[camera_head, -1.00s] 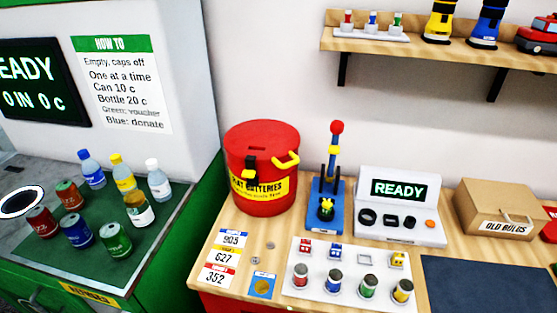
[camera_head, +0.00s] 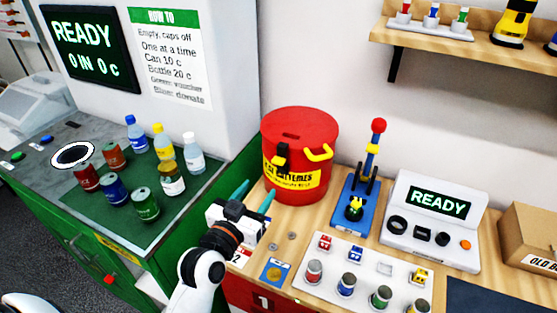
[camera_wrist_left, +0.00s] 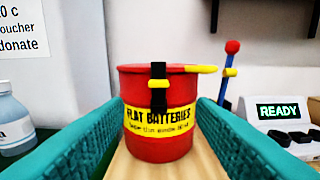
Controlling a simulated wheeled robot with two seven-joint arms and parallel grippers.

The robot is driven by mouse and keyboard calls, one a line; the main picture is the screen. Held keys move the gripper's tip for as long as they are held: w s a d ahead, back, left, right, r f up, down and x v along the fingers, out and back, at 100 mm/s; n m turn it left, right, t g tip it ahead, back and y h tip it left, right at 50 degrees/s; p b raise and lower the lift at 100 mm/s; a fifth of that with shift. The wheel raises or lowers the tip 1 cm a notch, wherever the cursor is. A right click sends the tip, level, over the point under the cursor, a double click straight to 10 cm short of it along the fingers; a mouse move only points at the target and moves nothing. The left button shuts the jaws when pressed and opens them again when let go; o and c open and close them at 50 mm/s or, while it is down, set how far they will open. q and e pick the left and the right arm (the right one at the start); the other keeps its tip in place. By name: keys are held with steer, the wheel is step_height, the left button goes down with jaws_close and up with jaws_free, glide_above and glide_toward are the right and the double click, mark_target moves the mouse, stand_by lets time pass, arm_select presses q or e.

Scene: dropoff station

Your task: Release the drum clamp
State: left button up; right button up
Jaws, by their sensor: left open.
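The red drum (camera_head: 313,130) with a yellow label reading FLAT BATTERIES stands on the wooden counter at centre. Its clamp, a black strap latch (camera_head: 281,156) with a yellow part, sits on the front; a yellow handle (camera_head: 319,153) is at the right. In the left wrist view the drum (camera_wrist_left: 136,92) stands ahead, with the black clamp (camera_wrist_left: 158,88) upright on its front and a yellow bar (camera_wrist_left: 200,69) at the rim. My left gripper (camera_head: 254,193) is open and empty, in front of the drum and apart from it; its teal fingers frame the drum in the wrist view.
A blue stand with a red-knobbed lever (camera_head: 374,150) is right of the drum, then a white READY device (camera_head: 433,225). A white tray (camera_head: 335,268) holds several small batteries in front. Bottles and cans crowd the green mat (camera_head: 117,206) at left.

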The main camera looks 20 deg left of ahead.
mark_target(277, 163)
arm_select(q)
steer(key=w+p, duration=0.1)
steer(key=w, duration=0.4)
steer(key=w+p, duration=0.1)
steer(key=w, duration=0.4)
steer(key=shift+w+d+r+p, duration=0.15)
steer(key=shift+w+r+p, duration=0.05)
steer(key=shift+w+p, duration=0.2)
steer(key=shift+w+f, duration=0.1)
steer(key=shift+w, duration=0.6)
steer(key=shift+c, duration=0.5)
